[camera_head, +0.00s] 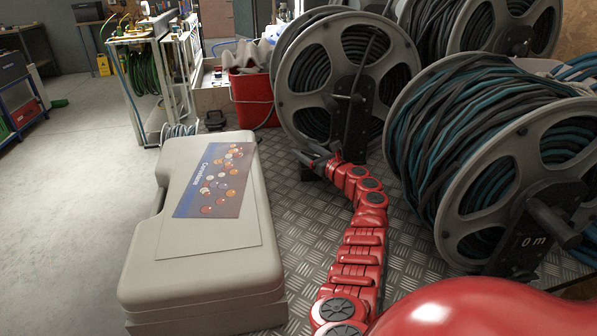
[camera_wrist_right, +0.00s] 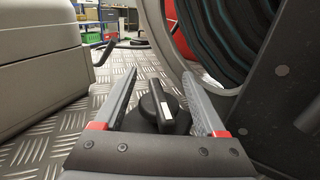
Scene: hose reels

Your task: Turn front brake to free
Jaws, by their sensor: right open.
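My right gripper (camera_head: 314,158) reaches forward, low over the metal floor, left of the foot of a large grey reel (camera_head: 348,75). In the right wrist view the gripper (camera_wrist_right: 160,76) is open, its two grey fingers apart. A black knob (camera_wrist_right: 158,100) with a raised grip bar and a white mark stands between the fingers on a dark round base. It looks like a brake knob. I cannot tell whether a finger touches it. In the head view I cannot make out the knob at the gripper. My left gripper is not in view.
A beige case (camera_head: 200,225) stands left of my right arm. A nearer reel (camera_head: 490,165) with green and black hose stands on the right. A red bucket (camera_head: 252,95) is behind the gripper. Bare diamond-plate floor (camera_head: 310,235) lies between case and arm.

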